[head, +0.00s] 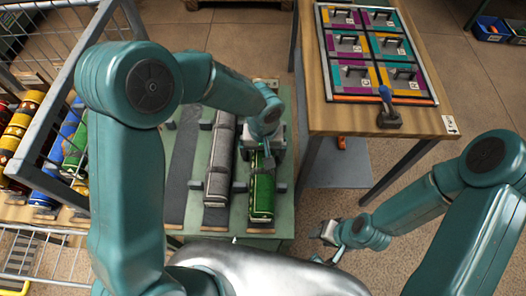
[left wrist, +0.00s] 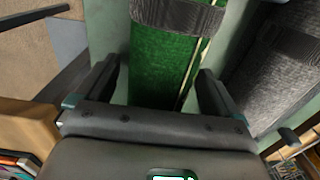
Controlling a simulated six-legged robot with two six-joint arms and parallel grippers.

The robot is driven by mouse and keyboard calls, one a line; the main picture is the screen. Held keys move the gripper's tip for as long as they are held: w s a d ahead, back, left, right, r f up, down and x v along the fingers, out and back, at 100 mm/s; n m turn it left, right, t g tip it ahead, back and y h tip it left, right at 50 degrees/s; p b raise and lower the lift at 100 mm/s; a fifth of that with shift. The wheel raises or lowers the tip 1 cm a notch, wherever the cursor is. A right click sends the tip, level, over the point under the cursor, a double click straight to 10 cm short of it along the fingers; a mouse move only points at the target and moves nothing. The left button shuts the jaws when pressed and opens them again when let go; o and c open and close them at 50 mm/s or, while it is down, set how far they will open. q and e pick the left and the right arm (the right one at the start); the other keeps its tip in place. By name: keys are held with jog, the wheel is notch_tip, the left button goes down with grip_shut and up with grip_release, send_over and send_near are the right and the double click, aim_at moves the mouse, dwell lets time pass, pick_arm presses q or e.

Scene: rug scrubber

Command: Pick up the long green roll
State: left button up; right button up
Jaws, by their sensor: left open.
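The long green roll (head: 262,197) lies lengthwise on a pale green bench (head: 278,222), with a dark band around it. My left gripper (head: 263,160) is over the roll's far part, pointing down and open. In the left wrist view, the green roll (left wrist: 165,62) shows between the two spread fingers of the left gripper (left wrist: 160,80). Whether the fingers touch it I cannot tell. The gripper and wrist hide part of the roll in the head view. My right gripper (head: 332,240) hangs to the right of the bench, away from the roll; its jaw opening is unclear.
A grey roll (head: 220,160) lies parallel, close to the left of the green one. A wooden table (head: 318,112) with a panel of coloured, handled tiles (head: 372,98) stands at the right. More rolls (head: 17,130) and a metal cage (head: 70,60) are at the left.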

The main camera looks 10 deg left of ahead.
pick_arm(q)
jog(key=c, duration=1)
jog(key=shift+c, duration=1.4)
jog(key=shift+w+r, duration=0.1)
